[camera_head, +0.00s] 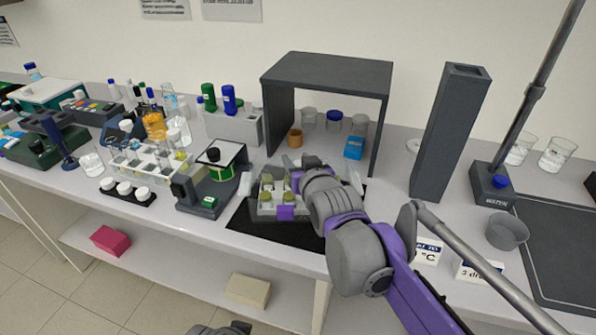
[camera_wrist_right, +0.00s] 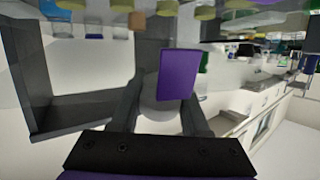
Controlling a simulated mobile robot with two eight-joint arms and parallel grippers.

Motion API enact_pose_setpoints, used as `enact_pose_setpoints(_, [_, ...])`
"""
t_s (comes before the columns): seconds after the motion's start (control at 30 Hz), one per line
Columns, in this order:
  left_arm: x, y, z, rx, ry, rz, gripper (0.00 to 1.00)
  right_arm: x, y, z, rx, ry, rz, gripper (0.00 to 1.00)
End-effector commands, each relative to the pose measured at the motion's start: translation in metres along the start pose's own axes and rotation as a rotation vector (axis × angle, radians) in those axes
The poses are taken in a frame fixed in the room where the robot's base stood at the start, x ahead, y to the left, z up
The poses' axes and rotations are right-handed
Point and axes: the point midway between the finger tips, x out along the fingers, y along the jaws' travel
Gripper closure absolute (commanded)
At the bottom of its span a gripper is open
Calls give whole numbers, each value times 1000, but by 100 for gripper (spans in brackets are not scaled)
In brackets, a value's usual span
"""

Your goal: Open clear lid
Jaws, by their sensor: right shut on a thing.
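A low rack box (camera_head: 266,208) with several olive-capped vials stands on a black mat (camera_head: 246,222) in the middle of the bench. A purple tab (camera_head: 286,212) shows at its front; a clear lid cannot be made out distinctly from the box. My right gripper (camera_head: 298,178) reaches in from the right at the box, its fingers mostly hidden by its own wrist. In the right wrist view its two fingers (camera_wrist_right: 160,105) are around the purple tab (camera_wrist_right: 178,75), shut on it. A dark grey part at the bottom edge, left of centre, may be my left gripper (camera_head: 220,329); its fingers do not show.
A dark shelf (camera_head: 327,72) stands behind the box, with jars and a blue box under it. A black-and-green device (camera_head: 206,192) stands close left. A tall grey column (camera_head: 450,130), a stand (camera_head: 492,185) and a grey cup (camera_head: 507,231) stand to the right.

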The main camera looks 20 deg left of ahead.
Motion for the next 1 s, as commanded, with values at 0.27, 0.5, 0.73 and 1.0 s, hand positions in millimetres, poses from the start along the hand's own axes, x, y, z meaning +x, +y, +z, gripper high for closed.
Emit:
enact_pose_setpoints(0.27, [-13,0,-6,0,5,0,58,7,2,-29,69,-254,1,100])
enact_pose_setpoints(0.5, [-57,0,-30,0,21,0,58,20,6,-52,127,-473,1,100])
enact_pose_setpoints(0.73, [-100,0,-59,0,40,0,58,37,11,-67,181,-675,1,100])
enact_pose_setpoints(1.0, [-130,0,-85,0,62,0,58,54,15,-72,205,-762,1,100])
